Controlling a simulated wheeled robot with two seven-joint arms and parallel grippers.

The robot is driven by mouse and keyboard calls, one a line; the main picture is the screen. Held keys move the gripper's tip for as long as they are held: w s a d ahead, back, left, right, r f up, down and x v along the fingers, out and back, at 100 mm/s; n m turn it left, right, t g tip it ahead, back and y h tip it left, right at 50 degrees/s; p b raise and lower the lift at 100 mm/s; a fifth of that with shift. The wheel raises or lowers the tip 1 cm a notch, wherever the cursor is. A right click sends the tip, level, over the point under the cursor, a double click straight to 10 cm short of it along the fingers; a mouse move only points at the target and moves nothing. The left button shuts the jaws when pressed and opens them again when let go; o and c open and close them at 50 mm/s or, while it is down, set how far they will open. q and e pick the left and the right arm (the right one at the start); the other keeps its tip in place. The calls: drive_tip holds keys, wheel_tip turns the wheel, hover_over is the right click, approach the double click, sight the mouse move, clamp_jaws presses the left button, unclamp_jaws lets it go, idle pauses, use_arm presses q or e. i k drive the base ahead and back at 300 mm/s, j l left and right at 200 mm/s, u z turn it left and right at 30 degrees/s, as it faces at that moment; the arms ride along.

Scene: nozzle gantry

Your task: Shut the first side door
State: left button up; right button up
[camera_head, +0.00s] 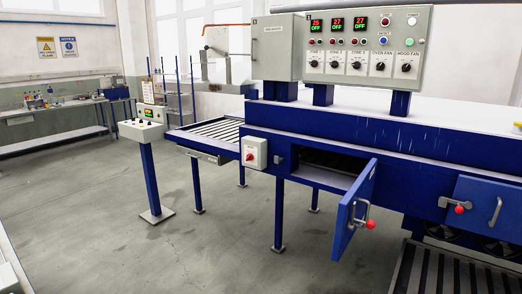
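The first side door (345,222) is a blue panel on the side of the blue oven. It stands open, swung out toward me from the right end of a dark opening (325,168). Its outer face carries a grey handle (357,213) and a latch with a red ball knob (370,225). A small grey catch (279,159) sits on the frame left of the opening. Neither of my grippers is in view, and nothing is seen touching the door.
A second blue door (485,206) to the right is closed, with its own red knob (459,210). A control panel (367,47) stands above the oven. A roller conveyor (214,134) and a pedestal box (141,130) are at left. The floor before the door is clear.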

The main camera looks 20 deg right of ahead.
sight(361, 191)
drive_tip(key=z, duration=1.45)
